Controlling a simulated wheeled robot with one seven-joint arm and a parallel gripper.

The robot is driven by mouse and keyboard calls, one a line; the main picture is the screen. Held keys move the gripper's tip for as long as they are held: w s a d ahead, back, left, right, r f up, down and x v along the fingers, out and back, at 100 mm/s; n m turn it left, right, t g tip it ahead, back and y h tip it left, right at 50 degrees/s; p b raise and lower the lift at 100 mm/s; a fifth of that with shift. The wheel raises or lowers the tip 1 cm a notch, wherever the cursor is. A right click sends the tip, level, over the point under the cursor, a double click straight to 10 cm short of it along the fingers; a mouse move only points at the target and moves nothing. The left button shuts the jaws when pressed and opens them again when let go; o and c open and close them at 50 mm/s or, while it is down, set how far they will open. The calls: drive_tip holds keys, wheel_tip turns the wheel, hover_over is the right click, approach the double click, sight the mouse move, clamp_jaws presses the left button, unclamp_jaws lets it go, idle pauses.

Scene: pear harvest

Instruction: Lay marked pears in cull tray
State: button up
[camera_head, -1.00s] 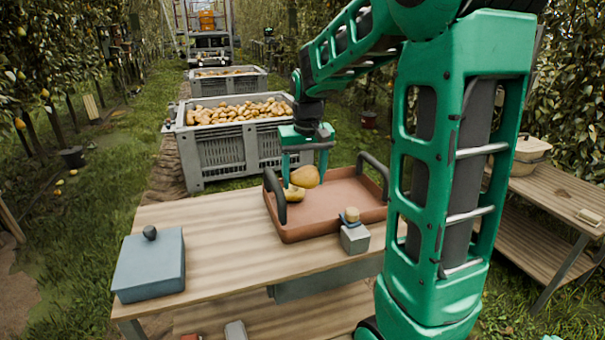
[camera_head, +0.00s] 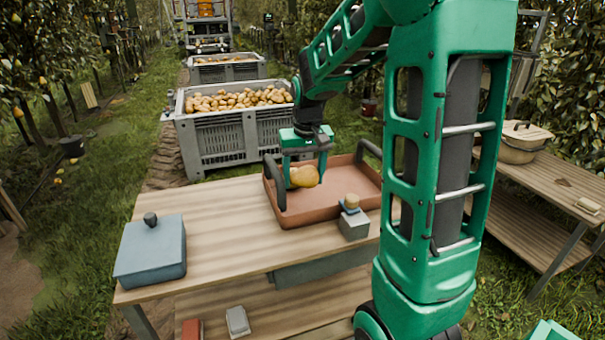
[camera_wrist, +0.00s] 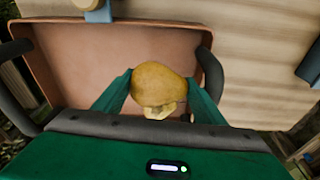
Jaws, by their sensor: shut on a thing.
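The tray (camera_head: 330,205) is a shallow reddish-brown tray with dark handles, on the wooden table. My gripper (camera_head: 305,165) is over its left part, fingers pointing down. It is shut on a yellow-brown pear (camera_head: 307,177), low in the tray; I cannot tell whether this pear touches the floor. In the wrist view the held pear (camera_wrist: 158,83) sits between the green fingers. A second, paler pear (camera_head: 291,180) lies in the tray right beside it, partly hidden; it also shows in the wrist view (camera_wrist: 160,111). No mark is clear on either pear.
A small grey block (camera_head: 354,226) with a tan knob stands at the tray's front edge. A blue-grey lidded box (camera_head: 150,258) stands on the table's left. Grey crates (camera_head: 240,140) of pears stand behind. A side table (camera_head: 550,200) is at right. The table's middle left is clear.

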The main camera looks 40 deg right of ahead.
sight(304, 170)
drive_tip(key=shift+f, duration=2.1)
idle(0.4)
drive_tip(key=o, duration=1.3)
drive_tip(key=shift+c, duration=0.2)
drive_tip(key=r, duration=0.3)
drive_tip(key=s+r, duration=0.1)
drive_tip(key=r, duration=0.6)
drive_tip(key=shift+s+a+r, duration=0.15)
drive_tip(key=shift+a+r, duration=0.15)
drive_tip(key=shift+a, duration=0.05)
drive_tip(key=s+a+f+m, duration=0.1)
drive_tip(key=s+f, duration=0.1)
drive_tip(key=s, duration=1.1)
drive_tip(key=s+f+m+g, duration=0.1)
drive_tip(key=s+f, duration=0.2)
drive_tip(key=s, duration=1.1)
drive_tip(key=shift+a+g+y, duration=0.3)
drive_tip(key=shift+a+y, duration=0.1)
